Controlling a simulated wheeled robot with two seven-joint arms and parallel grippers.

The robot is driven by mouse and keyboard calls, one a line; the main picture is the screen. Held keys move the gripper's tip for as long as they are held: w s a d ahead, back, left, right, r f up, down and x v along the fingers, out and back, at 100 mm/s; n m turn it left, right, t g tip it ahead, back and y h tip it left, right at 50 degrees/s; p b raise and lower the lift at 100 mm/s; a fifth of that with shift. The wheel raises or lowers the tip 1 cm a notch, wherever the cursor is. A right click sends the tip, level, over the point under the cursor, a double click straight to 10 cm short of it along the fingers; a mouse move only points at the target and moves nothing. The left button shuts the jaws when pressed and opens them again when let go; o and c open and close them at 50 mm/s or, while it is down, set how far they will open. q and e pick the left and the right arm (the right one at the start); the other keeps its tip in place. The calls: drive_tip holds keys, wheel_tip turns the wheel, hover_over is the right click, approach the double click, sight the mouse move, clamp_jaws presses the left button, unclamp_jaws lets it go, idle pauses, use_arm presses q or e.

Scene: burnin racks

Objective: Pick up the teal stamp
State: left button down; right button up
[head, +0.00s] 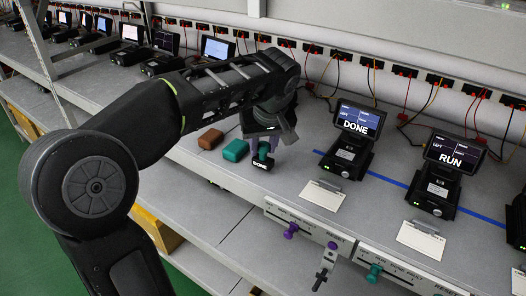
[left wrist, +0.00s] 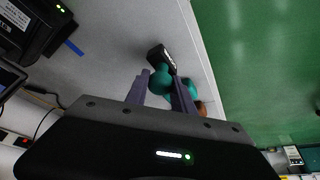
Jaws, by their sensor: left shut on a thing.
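The teal stamp (head: 262,162) has a teal handle and a black head with white lettering that reads DONE. My left gripper (head: 263,146) is shut on its handle, with the head below the fingers. The stamp is at the shelf's front part; I cannot tell whether its head touches the surface or hangs just above. In the left wrist view, the teal handle (left wrist: 161,83) shows between the two grey-purple fingers (left wrist: 160,93), with the black head beyond. My right gripper is not in view.
A teal block (head: 235,150) and a brown block (head: 209,139) lie left of the stamp. Monitors reading DONE (head: 358,120) and RUN (head: 455,155) stand to the right, with paper cards (head: 323,195) before them. Knobs (head: 291,230) line the front rail. Cables run behind.

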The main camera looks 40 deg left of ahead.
use_arm(q)
wheel_tip(320, 180, up, 2)
drive_tip(key=shift+r+b, duration=0.1)
drive_tip(key=shift+b, duration=0.25)
drive_tip(key=s+d+b, duration=0.1)
drive_tip(key=s+d, duration=0.1)
drive_tip(key=s+d+b, duration=0.1)
drive_tip(key=s+d, duration=0.1)
drive_tip(key=s+d+b, duration=0.1)
drive_tip(key=s+d, duration=0.1)
drive_tip(key=d, duration=0.1)
drive_tip(key=shift+f+b, duration=0.25)
drive_tip(key=shift+b, duration=0.15)
drive_tip(key=s+d+p, duration=0.1)
drive_tip(key=s+d, duration=0.4)
drive_tip(key=d, duration=0.1)
drive_tip(key=shift+s+d+r+p, duration=0.2)
drive_tip(key=shift+s+d+p, duration=0.1)
drive_tip(key=shift+s+p, duration=0.1)
